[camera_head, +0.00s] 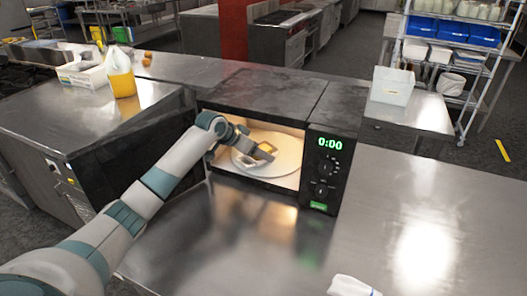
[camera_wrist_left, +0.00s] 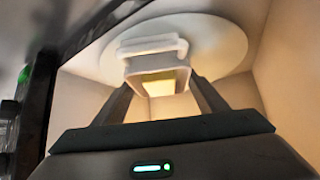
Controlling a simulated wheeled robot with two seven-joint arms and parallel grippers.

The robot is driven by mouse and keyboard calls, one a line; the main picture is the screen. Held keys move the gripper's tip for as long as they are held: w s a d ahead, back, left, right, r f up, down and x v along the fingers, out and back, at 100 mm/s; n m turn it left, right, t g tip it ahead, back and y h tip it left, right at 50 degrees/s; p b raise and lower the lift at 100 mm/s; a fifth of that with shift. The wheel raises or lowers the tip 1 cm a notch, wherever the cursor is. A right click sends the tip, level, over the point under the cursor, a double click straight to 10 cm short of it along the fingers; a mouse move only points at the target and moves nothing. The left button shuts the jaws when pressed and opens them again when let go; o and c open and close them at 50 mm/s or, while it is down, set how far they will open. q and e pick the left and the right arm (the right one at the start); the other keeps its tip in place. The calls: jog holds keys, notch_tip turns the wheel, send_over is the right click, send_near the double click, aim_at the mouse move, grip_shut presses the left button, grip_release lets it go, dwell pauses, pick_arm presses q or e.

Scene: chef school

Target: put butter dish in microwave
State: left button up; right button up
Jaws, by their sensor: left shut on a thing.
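The microwave (camera_head: 265,92) stands on the steel counter with its dark door (camera_head: 130,140) swung open to the left. Its display reads 0:00. A pale round turntable (camera_head: 284,166) shows in the lit cavity and in the left wrist view (camera_wrist_left: 222,45). My left arm reaches through the opening. My left gripper (camera_head: 262,151) is inside the cavity over the turntable, shut on the butter dish (camera_wrist_left: 152,47). The dish is white with a yellowish part between the fingers, and in the head view the gripper partly hides it. Whether it touches the turntable is unclear.
The microwave's side walls and the open door are close around my left arm. The counter (camera_head: 400,200) in front and to the right is mostly clear. A jug of yellow liquid (camera_head: 122,75) stands on the left counter. A white bin (camera_head: 392,86) stands at the back right.

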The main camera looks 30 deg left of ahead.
pick_arm(q)
jog(key=shift+w+d+r+p, duration=0.1)
jog(key=shift+w+d+p, duration=0.15)
jog(key=shift+w, duration=0.35)
jog(key=shift+w+d+r+p, duration=0.15)
jog(key=shift+w+d, duration=0.1)
jog(key=shift+w, duration=0.3)
jog(key=shift+f+p, duration=0.3)
jog(key=shift+f, duration=0.6)
jog(key=shift+a, duration=0.1)
jog(key=shift+f, duration=0.1)
jog(key=o, duration=1.3)
jog(key=shift+f, duration=0.1)
jog(key=shift+s, duration=0.1)
